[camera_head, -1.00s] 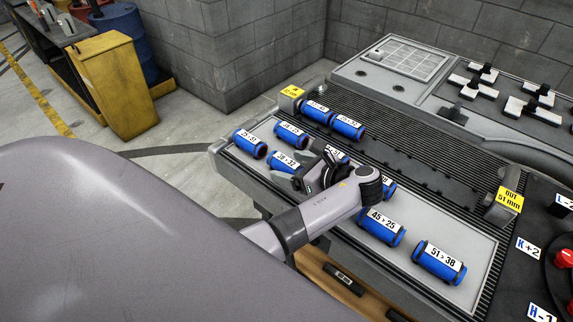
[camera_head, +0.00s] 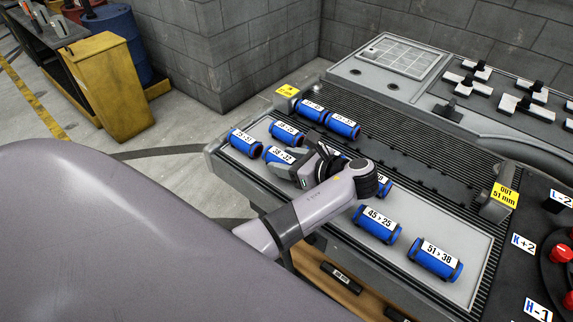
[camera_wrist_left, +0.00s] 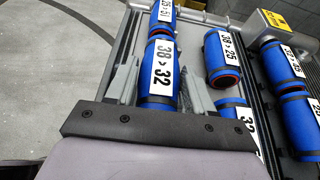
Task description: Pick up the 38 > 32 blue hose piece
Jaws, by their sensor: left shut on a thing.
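The blue hose piece labelled 38 > 32 (camera_head: 277,154) lies on the light tray at the left of the bench, its right end partly hidden by my left gripper (camera_head: 291,163). In the left wrist view the same hose piece (camera_wrist_left: 160,72) sits between the two grey fingers of my left gripper (camera_wrist_left: 158,88), with its label facing up. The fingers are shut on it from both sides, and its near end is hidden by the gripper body. It appears still down at tray level. My right gripper is not in view.
Other blue hose pieces stand close: one (camera_head: 246,143) to the left, 38 > 25 (camera_wrist_left: 223,60) beside, and 45 > 25 (camera_head: 378,225) and 51 > 38 (camera_head: 436,259) toward the right. Two more lie on the ribbed strip behind. A yellow OUT 51 mm block (camera_head: 498,200) stands right.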

